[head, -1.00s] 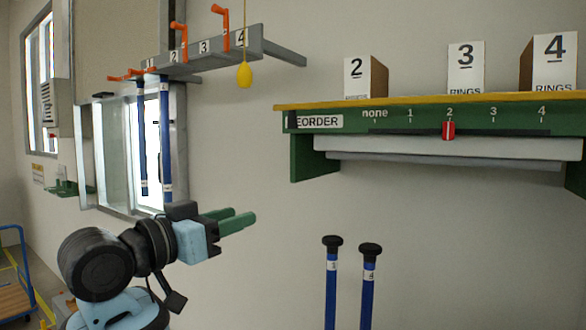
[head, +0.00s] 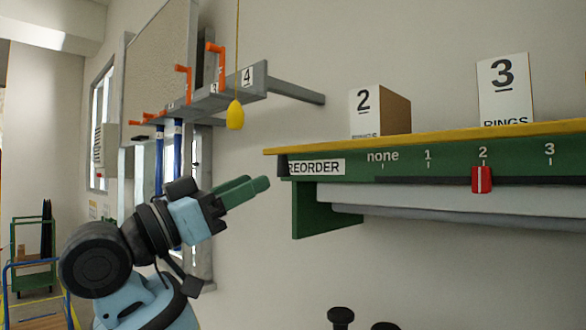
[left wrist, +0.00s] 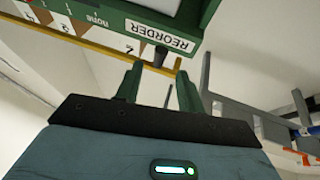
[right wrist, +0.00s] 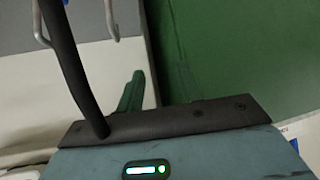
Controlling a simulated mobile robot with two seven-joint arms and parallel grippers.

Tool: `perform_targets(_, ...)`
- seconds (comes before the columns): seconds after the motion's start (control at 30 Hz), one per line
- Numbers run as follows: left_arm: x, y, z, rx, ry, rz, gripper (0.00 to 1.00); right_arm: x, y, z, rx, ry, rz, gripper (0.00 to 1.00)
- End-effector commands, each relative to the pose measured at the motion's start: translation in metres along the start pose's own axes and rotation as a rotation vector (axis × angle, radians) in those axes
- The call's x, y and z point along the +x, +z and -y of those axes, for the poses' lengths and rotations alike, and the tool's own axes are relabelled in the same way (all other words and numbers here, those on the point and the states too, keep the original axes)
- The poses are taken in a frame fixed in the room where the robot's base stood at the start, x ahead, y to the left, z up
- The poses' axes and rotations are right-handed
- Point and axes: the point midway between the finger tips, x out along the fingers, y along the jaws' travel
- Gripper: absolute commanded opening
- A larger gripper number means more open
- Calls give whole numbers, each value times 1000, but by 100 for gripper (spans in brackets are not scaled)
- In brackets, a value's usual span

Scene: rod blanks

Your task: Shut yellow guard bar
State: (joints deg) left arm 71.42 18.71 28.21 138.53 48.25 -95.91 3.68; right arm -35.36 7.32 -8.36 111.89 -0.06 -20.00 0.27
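A long yellow bar (head: 420,138) runs along the top front edge of the green shelf (head: 320,205). I cannot tell whether it is the guard bar or just the shelf's edge. The yellow bar also shows in the left wrist view (left wrist: 110,52), beyond my fingers. My left gripper (head: 243,189) is raised left of the shelf, apart from it. In the left wrist view its green fingers (left wrist: 160,92) are spread with nothing between them. My right gripper is outside the head view. In the right wrist view its fingers (right wrist: 157,85) look spread and empty, near a green surface.
A red slider (head: 481,179) sits at 2 on the REORDER scale. Boxes marked 2 (head: 368,108) and 3 (head: 506,88) stand on the shelf. A yellow pull (head: 235,115) hangs by a rack (head: 215,98) with orange hooks and blue rods. Black rod tops (head: 341,317) show below.

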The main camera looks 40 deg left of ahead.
Motion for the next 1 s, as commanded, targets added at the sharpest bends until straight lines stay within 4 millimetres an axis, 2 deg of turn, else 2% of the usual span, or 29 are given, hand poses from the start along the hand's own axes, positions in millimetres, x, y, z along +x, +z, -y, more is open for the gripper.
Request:
perform_targets(0.17, 14, 0, 0, -5, 3, 0, 39, -1, 5, 2, 1, -3, 10, 36)
perform_targets(0.4, 50, 0, -1, -5, 4, 1, 39, 0, 3, 2, 0, -3, 6, 36)
perform_targets(0.6, 71, 0, 0, -2, 2, 1, 39, 0, 0, 1, 0, -2, 1, 36)
perform_targets(1.0, 78, 0, -1, 0, 1, 1, 37, 0, -1, 0, -1, -1, -1, 36)
